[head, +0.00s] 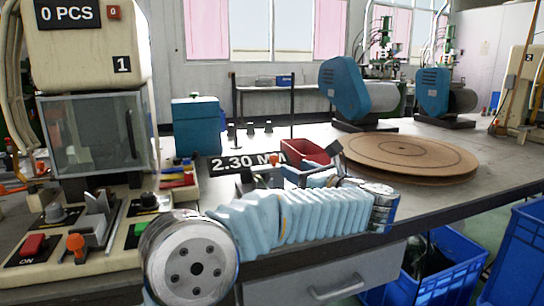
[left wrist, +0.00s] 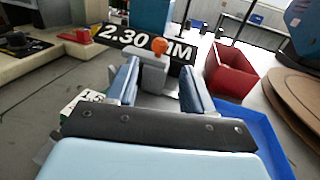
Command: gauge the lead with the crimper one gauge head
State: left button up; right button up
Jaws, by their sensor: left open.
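A grey block with an orange knob (left wrist: 158,46), apparently the gauge head, stands on the bench in the left wrist view. The orange knob (head: 275,156) also shows in the head view. A black plate reading 2.30 MM (head: 236,163) is just behind it. My left gripper (left wrist: 160,70) is open, with its two fingers apart on either side of the grey block in the picture. I cannot tell whether they touch it. I see no lead between the fingers, and cannot make out a lead elsewhere. My right gripper is not in view.
A red bin (left wrist: 230,72) and a blue tray (left wrist: 255,130) lie to the gripper's right. A round brown board (head: 410,155) is farther right. The crimper one machine (head: 95,120) with its control box is at the left. A teal box (head: 197,125) stands behind.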

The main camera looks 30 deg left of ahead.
aim_at(277, 159)
pick_arm(q)
jog(key=p+x, duration=0.1)
jog(key=x, duration=0.9)
jog(key=shift+w+a+p, duration=0.1)
jog(key=shift+p, duration=0.2)
grip_shut()
